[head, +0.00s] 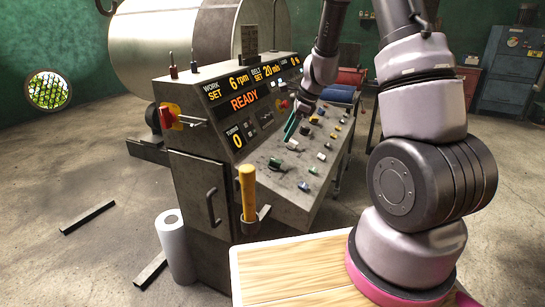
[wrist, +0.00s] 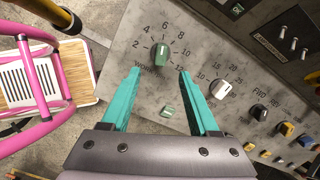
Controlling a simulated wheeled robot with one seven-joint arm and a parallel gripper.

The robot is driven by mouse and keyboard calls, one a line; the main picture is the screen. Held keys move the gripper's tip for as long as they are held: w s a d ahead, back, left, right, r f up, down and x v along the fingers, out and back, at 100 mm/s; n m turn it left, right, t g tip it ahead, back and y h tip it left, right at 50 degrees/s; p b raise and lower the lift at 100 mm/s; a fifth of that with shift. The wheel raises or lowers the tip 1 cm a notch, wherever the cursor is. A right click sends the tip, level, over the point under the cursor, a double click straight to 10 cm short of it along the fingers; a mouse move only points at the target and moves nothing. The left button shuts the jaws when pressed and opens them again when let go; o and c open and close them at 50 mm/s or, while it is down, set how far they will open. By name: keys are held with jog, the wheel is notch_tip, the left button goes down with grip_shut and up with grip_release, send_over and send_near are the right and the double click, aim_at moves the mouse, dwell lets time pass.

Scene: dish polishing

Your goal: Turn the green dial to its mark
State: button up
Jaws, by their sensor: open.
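The green dial (wrist: 160,54) sits on the grey control panel, ringed by printed numbers from 2 to 12, with lettering below it. It also shows in the head view (head: 274,163) at the panel's near end. I cannot clearly tell where its pointer stands, and no separate target mark is clear. My gripper (wrist: 159,72) has two teal fingers, wide apart and empty. In the wrist view the dial appears between and just beyond the fingertips, apart from both. In the head view my gripper (head: 290,127) is over the panel, farther along than the dial.
A green button (wrist: 168,110) lies below the dial, and a white dial (wrist: 220,89) sits to its right. Several other knobs follow. A yellow-handled lever (head: 247,190) stands at the panel's near corner. The display (head: 245,100) reads READY. A wooden table (head: 290,265) is in front.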

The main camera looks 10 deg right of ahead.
aim_at(275, 160)
jog(key=shift+m, duration=0.4)
jog(key=x, duration=1.3)
jog(key=shift+w+d+f, duration=0.1)
jog(key=shift+d+f, duration=0.05)
jog(key=shift+d, duration=0.25)
grip_shut()
